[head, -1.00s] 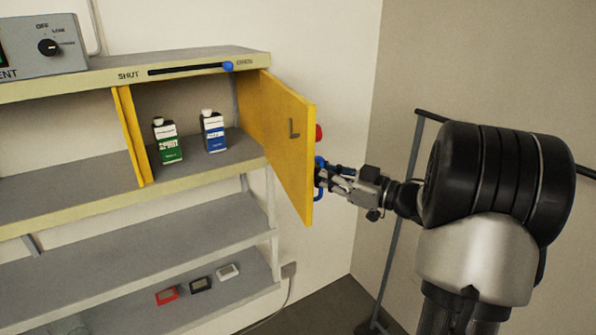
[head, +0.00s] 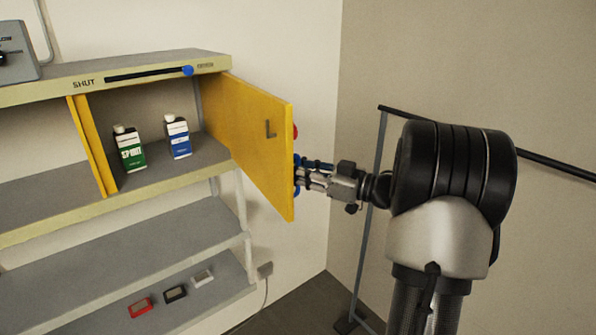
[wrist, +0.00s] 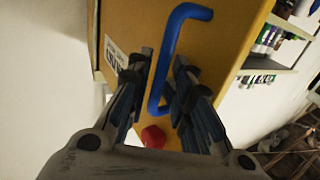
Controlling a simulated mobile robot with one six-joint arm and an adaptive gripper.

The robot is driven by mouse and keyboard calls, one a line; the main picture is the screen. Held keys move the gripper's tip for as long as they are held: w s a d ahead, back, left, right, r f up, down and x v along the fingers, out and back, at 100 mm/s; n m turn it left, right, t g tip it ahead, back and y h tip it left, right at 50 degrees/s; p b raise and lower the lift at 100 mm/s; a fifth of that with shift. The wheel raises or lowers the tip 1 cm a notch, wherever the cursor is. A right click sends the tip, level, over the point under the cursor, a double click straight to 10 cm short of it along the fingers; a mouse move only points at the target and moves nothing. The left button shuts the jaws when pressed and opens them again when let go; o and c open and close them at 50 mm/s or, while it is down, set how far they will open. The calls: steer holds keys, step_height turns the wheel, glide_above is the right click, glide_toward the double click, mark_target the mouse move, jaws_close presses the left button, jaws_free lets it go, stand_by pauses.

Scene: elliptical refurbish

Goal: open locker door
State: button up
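The yellow locker door (head: 250,130), marked with an L on its inner face, stands swung out from the shelf unit. The compartment behind it is open to view. Its blue handle (wrist: 168,60) is on the outer face, mostly hidden by the door in the head view. My gripper (head: 305,175) is at the outer face near the door's free edge. In the wrist view its two fingers (wrist: 162,82) stand apart on either side of the handle, with gaps visible between. A red knob (wrist: 153,137) sits beside the handle's lower end.
In the compartment stand a green-labelled bottle (head: 130,150) and a blue-labelled bottle (head: 177,137). A blue slider knob (head: 187,71) is at the OPEN end of its slot. Small devices (head: 174,294) lie on the bottom shelf. A dark rail (head: 540,158) runs behind my arm.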

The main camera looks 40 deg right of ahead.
steer(key=shift+o, duration=0.6)
steer(key=shift+w, duration=0.2)
steer(key=v, duration=1.2)
